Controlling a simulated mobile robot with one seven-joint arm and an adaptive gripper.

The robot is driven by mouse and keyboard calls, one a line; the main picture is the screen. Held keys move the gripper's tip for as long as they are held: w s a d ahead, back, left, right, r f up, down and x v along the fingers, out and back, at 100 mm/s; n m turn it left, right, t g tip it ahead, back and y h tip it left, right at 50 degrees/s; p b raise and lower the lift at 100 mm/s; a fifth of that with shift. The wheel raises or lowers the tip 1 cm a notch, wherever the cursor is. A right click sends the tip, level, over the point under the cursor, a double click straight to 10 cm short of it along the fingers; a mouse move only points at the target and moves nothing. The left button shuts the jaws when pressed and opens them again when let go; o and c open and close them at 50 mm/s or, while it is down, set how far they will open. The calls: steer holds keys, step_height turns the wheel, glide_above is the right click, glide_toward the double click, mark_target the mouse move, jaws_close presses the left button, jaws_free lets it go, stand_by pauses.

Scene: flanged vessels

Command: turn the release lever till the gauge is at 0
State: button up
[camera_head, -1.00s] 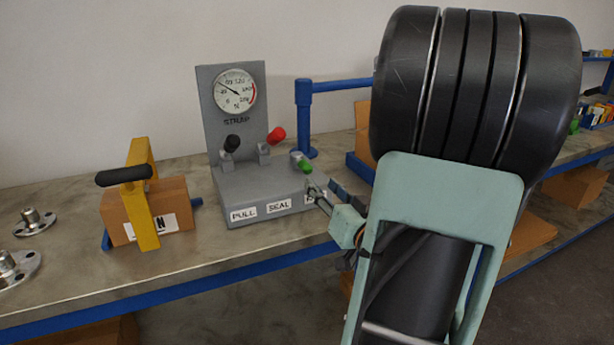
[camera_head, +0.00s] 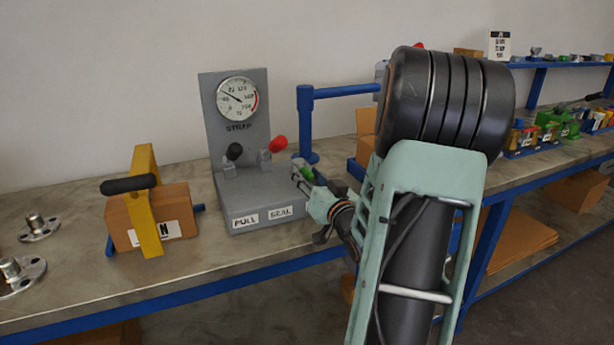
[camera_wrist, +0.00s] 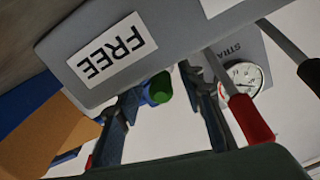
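The grey strap machine (camera_head: 262,195) stands on the bench. Its round gauge (camera_head: 238,99) has its needle pointing to the upper left, away from the red arc; the exact reading is too small to tell. The release lever has a green knob (camera_head: 307,173), partly hidden by my gripper (camera_head: 303,180) in the head view. In the wrist view the green knob (camera_wrist: 158,88) lies between the two fingers of my gripper (camera_wrist: 162,85), near the FREE label (camera_wrist: 112,48). The fingers are apart, with space showing beside the knob; I cannot tell whether either touches it.
A red-knobbed lever (camera_head: 278,144) and a black-knobbed lever (camera_head: 234,151) stand left of the green one. A blue post (camera_head: 305,120) rises close behind. Flanged fittings (camera_head: 36,228) lie far left.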

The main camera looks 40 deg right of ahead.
steer(key=shift+w, duration=0.1)
jaws_close()
steer(key=shift+d+y, duration=0.2)
steer(key=shift+y, duration=0.1)
stand_by(0.4)
steer(key=shift+d+r+n+t+y+p, duration=0.1)
steer(key=shift+d+n+t+y+p, duration=0.25)
steer(key=shift+n+y+p, duration=0.65)
steer(key=n+y, duration=0.1)
steer(key=d+n+y+p, duration=0.1)
steer(key=y, duration=0.1)
steer(key=y+p, duration=0.1)
steer(key=y, duration=0.1)
steer(key=shift+d+n, duration=0.3)
steer(key=shift+n, duration=0.1)
steer(key=shift+w+d+n+g+y+p, duration=0.1)
steer(key=shift+d+n+g+y+p, duration=0.3)
steer(key=shift+n+y, duration=0.45)
steer(key=shift+w+d+n+g+y+p, duration=0.2)
steer(key=shift+n+g+y+p, duration=0.3)
steer(key=shift+y, duration=0.65)
steer(key=shift+w+d+n+g+y+p, duration=0.1)
steer(key=shift+d+n+g+y+p, duration=0.3)
steer(key=shift+n+y, duration=0.5)
steer(key=shift+y, duration=0.3)
